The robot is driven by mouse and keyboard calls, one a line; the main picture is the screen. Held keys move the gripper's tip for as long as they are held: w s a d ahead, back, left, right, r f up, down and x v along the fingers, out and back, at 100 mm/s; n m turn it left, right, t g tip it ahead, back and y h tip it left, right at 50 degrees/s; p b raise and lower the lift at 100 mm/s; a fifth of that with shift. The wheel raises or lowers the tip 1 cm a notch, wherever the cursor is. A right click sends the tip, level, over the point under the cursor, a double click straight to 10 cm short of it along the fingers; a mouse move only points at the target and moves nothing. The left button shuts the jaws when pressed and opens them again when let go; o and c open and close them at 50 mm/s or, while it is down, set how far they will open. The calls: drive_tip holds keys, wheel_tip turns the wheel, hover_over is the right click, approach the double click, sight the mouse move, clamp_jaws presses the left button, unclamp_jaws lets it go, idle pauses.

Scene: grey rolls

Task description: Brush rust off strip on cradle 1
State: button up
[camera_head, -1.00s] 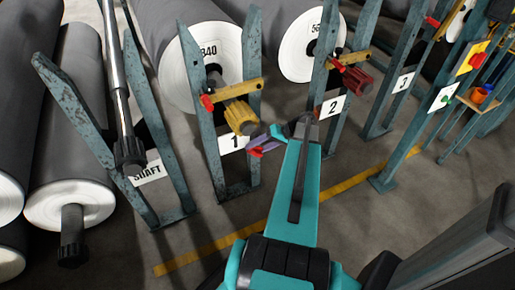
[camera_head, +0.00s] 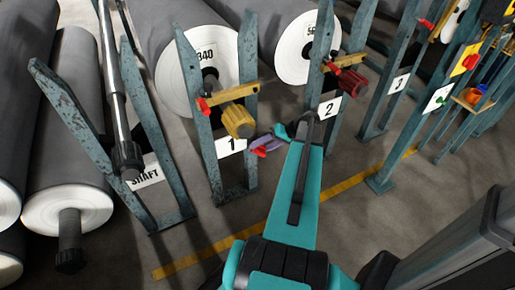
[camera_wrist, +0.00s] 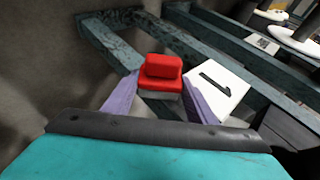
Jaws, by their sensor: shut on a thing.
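Cradle 1 (camera_head: 207,130) is a blue-grey worn steel frame with a white "1" plate (camera_head: 231,146), a yellow knob (camera_head: 237,121) and a yellow-brown bar across its posts. The "1" plate also shows in the wrist view (camera_wrist: 217,88). My gripper (camera_head: 266,143) is just right of the cradle's right post, low beside the plate. Its purple fingers (camera_wrist: 160,96) are shut on a red brush-like block (camera_wrist: 161,68) with a pale underside. The block appears in front of the frame; contact cannot be told. I cannot make out rust on a particular strip.
Cradle 2 (camera_head: 313,100) with a red knob stands to the right. A grey roll (camera_head: 205,75) lies behind cradle 1. A shaft stand (camera_head: 150,130) and more rolls (camera_head: 75,205) are at left. Floor around the yellow line (camera_head: 345,186) is open.

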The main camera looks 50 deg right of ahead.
drive_tip(key=shift+s+d, duration=0.1)
drive_tip(key=shift+d, duration=0.25)
idle(0.5)
drive_tip(key=shift+w+a, duration=0.25)
drive_tip(key=shift+a, duration=0.4)
drive_tip(key=shift+w+a, duration=0.3)
drive_tip(key=shift+a, duration=0.3)
drive_tip(key=shift+w+a, duration=0.25)
drive_tip(key=shift+a, duration=0.4)
drive_tip(key=shift+s, duration=0.1)
drive_tip(key=shift+s+a, duration=0.4)
drive_tip(key=shift+s, duration=0.5)
drive_tip(key=shift+s+a, duration=0.35)
drive_tip(key=shift+s, duration=0.6)
drive_tip(key=shift+s+a, duration=0.4)
drive_tip(key=shift+s, duration=0.5)
drive_tip(key=shift+s, duration=0.1)
drive_tip(key=shift+s+a+b, duration=0.2)
drive_tip(key=shift+s+a, duration=0.1)
drive_tip(key=shift+s, duration=0.35)
drive_tip(key=shift+s+a+b, duration=0.15)
drive_tip(key=shift+s+a, duration=0.1)
drive_tip(key=shift+s, duration=0.4)
